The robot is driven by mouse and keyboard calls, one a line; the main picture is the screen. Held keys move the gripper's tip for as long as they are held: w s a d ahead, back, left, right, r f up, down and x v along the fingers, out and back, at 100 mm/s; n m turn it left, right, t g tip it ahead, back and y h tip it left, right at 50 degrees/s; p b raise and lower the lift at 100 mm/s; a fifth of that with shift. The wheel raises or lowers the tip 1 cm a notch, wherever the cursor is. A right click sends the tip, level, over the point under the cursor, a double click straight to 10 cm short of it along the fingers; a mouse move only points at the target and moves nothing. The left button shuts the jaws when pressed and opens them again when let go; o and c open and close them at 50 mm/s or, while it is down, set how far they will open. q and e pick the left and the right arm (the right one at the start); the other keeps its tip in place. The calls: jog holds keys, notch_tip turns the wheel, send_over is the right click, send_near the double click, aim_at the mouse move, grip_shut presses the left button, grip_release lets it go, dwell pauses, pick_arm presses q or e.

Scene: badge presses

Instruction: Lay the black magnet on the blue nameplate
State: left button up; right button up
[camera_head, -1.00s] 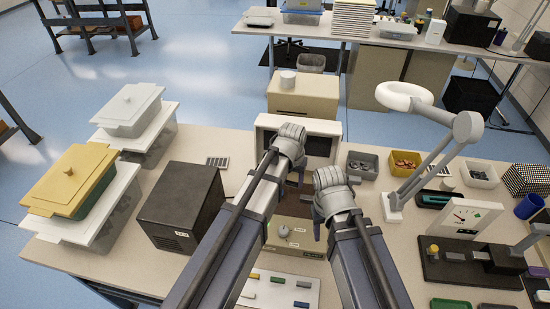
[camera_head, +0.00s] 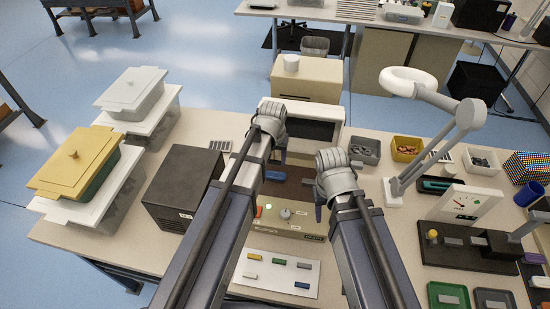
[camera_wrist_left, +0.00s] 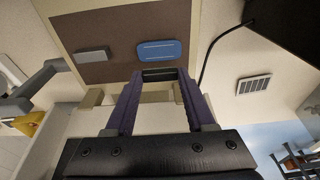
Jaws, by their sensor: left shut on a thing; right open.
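The blue nameplate (camera_head: 274,176) lies on a brown mat (camera_head: 298,189) in the head view. It also shows on the mat in the left wrist view (camera_wrist_left: 160,50). My left gripper (camera_head: 281,157) is shut on the black magnet (camera_wrist_left: 158,75), seen between its fingertips in the left wrist view. In that view the magnet appears just below the nameplate, apart from it; its height is hard to tell. My right gripper (camera_head: 318,212) is open and empty at the right side of the mat.
A grey bar (camera_wrist_left: 92,54) lies on the mat beside the nameplate. A beige control box (camera_head: 290,222) and a white board with coloured bars (camera_head: 276,274) stand in front. A black box (camera_head: 184,188) is at left, a white-framed unit (camera_head: 301,112) behind.

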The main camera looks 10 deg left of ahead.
aim_at(275, 175)
pick_arm(q)
jog(key=shift+f+b, duration=2.25)
jog(key=shift+f, duration=0.4)
pick_arm(e)
jog(key=shift+f, duration=2.65)
pick_arm(q)
jog(key=shift+f+b, duration=0.35)
pick_arm(e)
jog(key=shift+f, duration=0.35)
pick_arm(q)
jog(key=o, duration=1.4)
jog(key=shift+r, duration=0.15)
pick_arm(e)
jog(key=shift+r, duration=0.15)
pick_arm(q)
notch_tip(275, 175, up, 8)
jog(key=s+f+p, duration=0.1)
jog(key=p, duration=0.7)
jog(key=s+d+m+g, duration=0.1)
jog(key=s+d+m, duration=0.1)
jog(key=s, duration=0.6)
jog(key=s+d+m+g+y, duration=0.1)
jog(key=s+d, duration=0.3)
jog(key=s, duration=0.4)
jog(key=shift+s+d+m, duration=0.15)
jog(key=shift+s+m, duration=0.1)
jog(key=shift+m, duration=0.15)
pick_arm(e)
notch_tip(275, 175, up, 7)
jog(key=shift+r, duration=0.15)
